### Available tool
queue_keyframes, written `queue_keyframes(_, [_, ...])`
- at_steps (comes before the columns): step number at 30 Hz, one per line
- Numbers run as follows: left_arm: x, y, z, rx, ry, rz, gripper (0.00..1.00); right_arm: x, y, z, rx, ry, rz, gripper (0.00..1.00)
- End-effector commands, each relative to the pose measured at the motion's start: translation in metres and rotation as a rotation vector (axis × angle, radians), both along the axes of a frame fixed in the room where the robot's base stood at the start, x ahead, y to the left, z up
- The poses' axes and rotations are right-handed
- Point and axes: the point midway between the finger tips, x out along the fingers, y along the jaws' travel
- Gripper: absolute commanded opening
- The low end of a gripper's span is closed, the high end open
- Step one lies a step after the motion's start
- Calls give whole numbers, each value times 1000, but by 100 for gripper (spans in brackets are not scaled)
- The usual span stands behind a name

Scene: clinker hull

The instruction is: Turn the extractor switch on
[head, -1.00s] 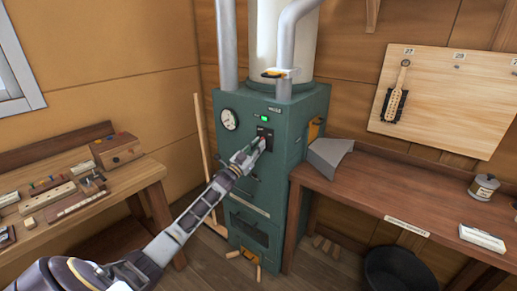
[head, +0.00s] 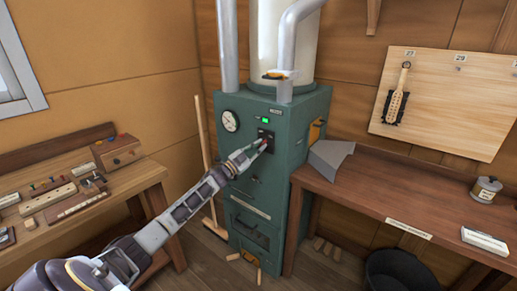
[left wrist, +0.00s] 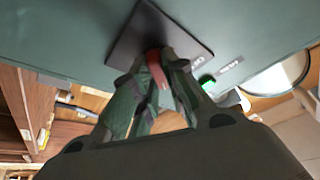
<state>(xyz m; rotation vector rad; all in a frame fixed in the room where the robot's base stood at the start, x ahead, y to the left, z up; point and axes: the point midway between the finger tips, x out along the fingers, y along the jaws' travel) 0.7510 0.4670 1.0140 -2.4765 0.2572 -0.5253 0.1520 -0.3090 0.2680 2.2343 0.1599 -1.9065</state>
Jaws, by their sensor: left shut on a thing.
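The extractor switch has a black plate (head: 265,134) on the front of the green cabinet (head: 258,188), below a lit green lamp (head: 264,120). In the left wrist view the plate (left wrist: 158,32) is at the top, with a red lever (left wrist: 157,70) standing out from it. My left gripper (head: 264,146) is at the switch, and its fingers (left wrist: 158,78) are shut around the red lever. The fingers hide part of the lever, so its exact position is hard to tell. The green lamp (left wrist: 207,80) also shows lit beside the plate. My right gripper is not in view.
A round gauge (head: 229,120) sits left of the lamp. Metal pipes (head: 227,45) rise from the cabinet top. A workbench (head: 400,190) with a grey hood (head: 328,160) stands close on the right. A bench with small parts (head: 70,190) is on the left.

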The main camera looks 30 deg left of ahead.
Motion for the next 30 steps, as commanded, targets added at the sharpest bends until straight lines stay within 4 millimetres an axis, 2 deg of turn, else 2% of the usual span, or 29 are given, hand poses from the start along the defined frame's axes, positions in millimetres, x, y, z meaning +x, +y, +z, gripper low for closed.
queue_keyframes(3, [0,0,-1,3,1,1,0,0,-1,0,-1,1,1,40])
queue_keyframes(4, [0,0,-1,3,1,1,16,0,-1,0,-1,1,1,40])
queue_keyframes(9, [0,0,-1,2,1,0,36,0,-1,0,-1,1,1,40])
queue_keyframes(22, [-1,0,-1,1,1,1,36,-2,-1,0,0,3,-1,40])
queue_keyframes(30, [-11,3,-5,1,1,0,36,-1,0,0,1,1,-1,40])
